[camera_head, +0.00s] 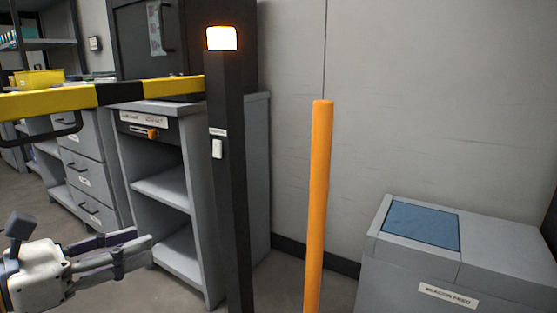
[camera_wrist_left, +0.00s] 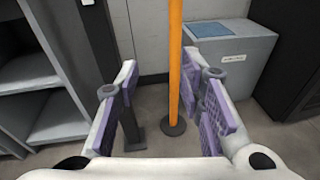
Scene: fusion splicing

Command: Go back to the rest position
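My left gripper (camera_head: 143,247) is at the lower left of the head view, fingers pointing right, in front of the grey shelf unit. In the left wrist view my left gripper (camera_wrist_left: 160,80) has its purple-padded fingers spread wide apart. Nothing is held between them. The orange pole shows beyond the gap between the fingers, standing on the floor. My right gripper is in neither view.
A yellow-and-black bar (camera_head: 50,103) crosses at left. The orange pole (camera_head: 318,205) stands mid-view. A grey cabinet (camera_head: 400,275) with a blue top panel stands right.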

